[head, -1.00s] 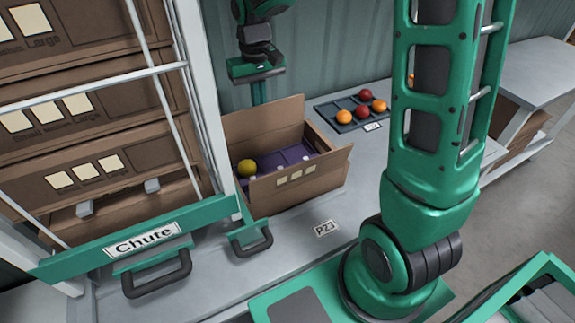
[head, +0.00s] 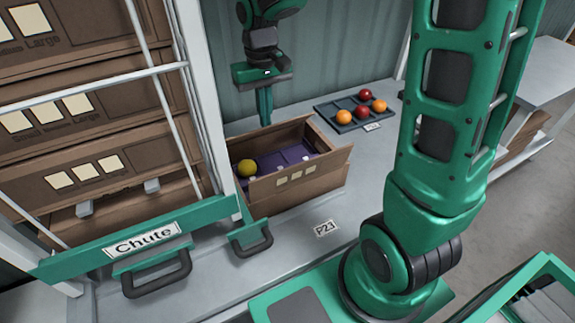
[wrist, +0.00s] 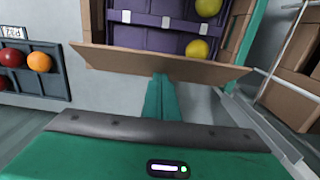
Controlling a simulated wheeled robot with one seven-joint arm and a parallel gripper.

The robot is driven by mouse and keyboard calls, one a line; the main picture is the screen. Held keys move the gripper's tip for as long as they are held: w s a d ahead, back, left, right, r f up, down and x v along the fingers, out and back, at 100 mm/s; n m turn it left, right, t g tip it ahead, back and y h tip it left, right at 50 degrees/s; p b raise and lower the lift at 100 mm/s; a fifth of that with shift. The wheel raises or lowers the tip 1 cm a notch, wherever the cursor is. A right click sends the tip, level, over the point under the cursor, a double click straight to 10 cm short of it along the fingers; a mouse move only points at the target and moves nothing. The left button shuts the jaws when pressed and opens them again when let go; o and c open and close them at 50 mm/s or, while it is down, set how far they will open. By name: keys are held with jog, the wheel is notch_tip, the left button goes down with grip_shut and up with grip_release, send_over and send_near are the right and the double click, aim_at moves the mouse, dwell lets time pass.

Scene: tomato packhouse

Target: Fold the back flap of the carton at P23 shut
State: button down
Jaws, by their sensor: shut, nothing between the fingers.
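The brown carton (head: 300,190) stands on the bench behind the P23 label (head: 325,228), open on top with a purple tray (head: 292,155) and a yellow tomato (head: 247,168) inside. Its back flap (wrist: 125,60) shows in the wrist view as a brown strip across the carton's edge; its exact angle is hard to tell. The flap does not cover the tray. My gripper (head: 265,118) is shut and empty at the carton's back side, fingers pointing down. In the wrist view the fingertips (wrist: 161,80) are right at the flap's edge; contact is unclear.
A dark tray (head: 352,112) with red and orange tomatoes stands right of the carton. The chute frame (head: 215,120) with stacked cartons (head: 75,115) is close on its left. A wall (head: 340,50) stands behind. The bench in front is clear.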

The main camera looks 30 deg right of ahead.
aim_at(272, 127)
jog(key=shift+s+f, duration=0.25)
jog(key=shift+s, duration=0.3)
jog(key=shift+s+f, duration=0.25)
jog(key=shift+s, duration=0.3)
jog(key=shift+s+f, duration=0.95)
jog(key=shift+f, duration=0.25)
jog(key=shift+w+r, duration=0.1)
jog(key=shift+r, duration=4)
